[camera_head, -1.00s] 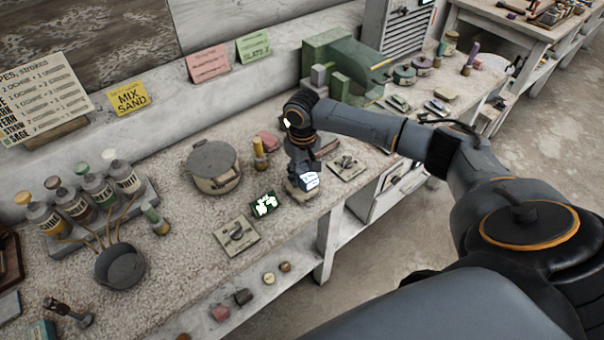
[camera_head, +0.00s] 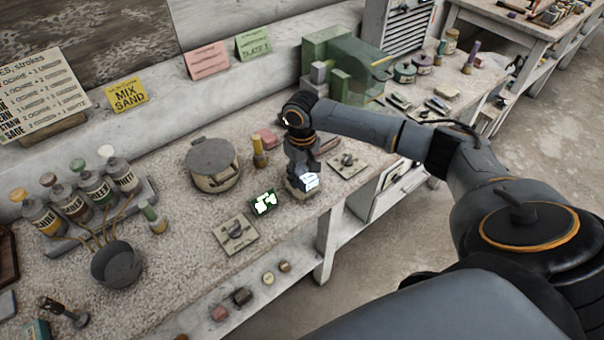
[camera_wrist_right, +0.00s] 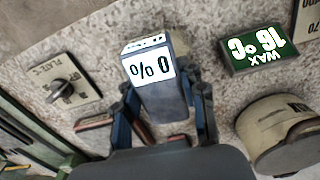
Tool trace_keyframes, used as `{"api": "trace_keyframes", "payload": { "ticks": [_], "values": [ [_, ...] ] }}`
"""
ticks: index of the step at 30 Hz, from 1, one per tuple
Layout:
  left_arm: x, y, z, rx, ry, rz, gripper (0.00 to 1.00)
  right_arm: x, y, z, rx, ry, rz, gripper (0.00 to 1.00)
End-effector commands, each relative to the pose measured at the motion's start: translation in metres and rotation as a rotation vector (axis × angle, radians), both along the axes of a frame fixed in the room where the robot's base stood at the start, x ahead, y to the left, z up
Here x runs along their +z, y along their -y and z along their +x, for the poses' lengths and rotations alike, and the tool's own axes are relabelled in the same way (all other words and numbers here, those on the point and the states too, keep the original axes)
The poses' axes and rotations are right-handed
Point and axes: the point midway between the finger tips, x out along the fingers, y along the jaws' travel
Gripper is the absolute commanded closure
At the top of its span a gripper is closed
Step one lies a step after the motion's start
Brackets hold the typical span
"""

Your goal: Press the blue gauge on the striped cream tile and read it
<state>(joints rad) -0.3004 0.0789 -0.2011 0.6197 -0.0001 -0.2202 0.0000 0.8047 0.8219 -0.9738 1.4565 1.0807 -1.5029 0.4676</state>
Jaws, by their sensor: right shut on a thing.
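My right gripper (camera_head: 303,172) is low over the bench near its front edge, shut on the blue gauge (camera_wrist_right: 162,92). The right gripper's fingers (camera_wrist_right: 165,110) lie on both sides of the gauge in the right wrist view. The gauge's lit white display is upside down in that view and reads 0 %. In the head view the display (camera_head: 307,181) shows bright. A pale cream block or tile (camera_head: 299,192) shows just under the gauge, mostly hidden; I cannot make out stripes or tell whether they touch. My left gripper is not in view.
A green WAX display (camera_head: 263,202) reading 16 °C stands just left of the gauge. Dial plates lie on either side, one left (camera_head: 235,233) and one right (camera_head: 347,164).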

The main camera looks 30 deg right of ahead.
Motion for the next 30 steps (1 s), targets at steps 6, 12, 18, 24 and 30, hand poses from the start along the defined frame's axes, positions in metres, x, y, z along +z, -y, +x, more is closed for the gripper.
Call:
{"api": "trace_keyframes", "payload": {
  "ticks": [6,12,18,24,30],
  "values": [
    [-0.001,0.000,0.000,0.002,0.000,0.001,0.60,-0.002,0.000,0.000,0.000,0.001,0.000,0.84],
    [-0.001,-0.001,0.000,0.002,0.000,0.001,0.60,-0.005,0.000,0.000,0.000,0.001,0.000,0.84],
    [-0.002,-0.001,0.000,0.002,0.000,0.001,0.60,-0.007,0.000,0.000,0.000,0.001,0.000,0.84],
    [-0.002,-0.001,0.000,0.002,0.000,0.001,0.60,-0.010,0.000,0.000,0.000,0.001,0.000,0.84],
    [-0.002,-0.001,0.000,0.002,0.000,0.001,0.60,-0.011,0.000,0.000,0.000,0.000,0.000,0.84]
  ]
}}
